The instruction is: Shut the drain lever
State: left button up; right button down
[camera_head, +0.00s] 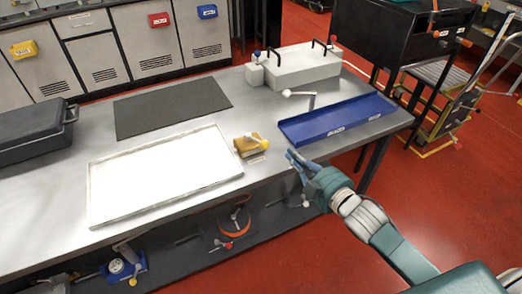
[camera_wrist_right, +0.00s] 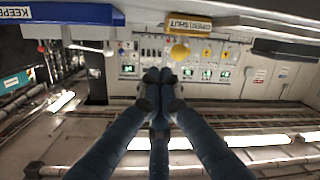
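I cannot tell which end the lever points to. My right gripper (camera_head: 291,156) is just right of the block at the bench's front edge, apart from the knob. Its fingertips (camera_wrist_right: 160,75) are together with nothing visible between them. My left gripper is out of view.
A white tray (camera_head: 95,199) lies left of the lever, and a blue tray (camera_head: 334,122) right of it. A grey box (camera_head: 303,70) stands behind, with a white-knobbed lever (camera_head: 287,93) before it. A dark mat (camera_head: 172,106) and a black case (camera_head: 32,136) are farther left.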

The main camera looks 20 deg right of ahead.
aim_at(257, 140)
jog(key=s+a+n+t+p, duration=0.1)
jog(key=s+a+n+p, duration=0.1)
jog(key=s+a+n, duration=0.6)
jog(key=shift+n+y, duration=0.3)
jog(key=shift+n, duration=0.4)
jog(key=x, duration=0.4)
jog(key=p+x, duration=0.1)
jog(key=x, duration=0.3)
jog(key=a+p+x, duration=0.1)
jog(key=x, duration=0.2)
jog(key=shift+w+a+f, duration=0.1)
jog(key=shift+w+f, duration=0.15)
jog(key=w+d, duration=0.1)
jog(key=w+d+f, duration=0.1)
jog(key=shift+d, duration=0.25)
jog(key=shift+w+d, duration=0.15)
jog(key=shift+d, duration=0.35)
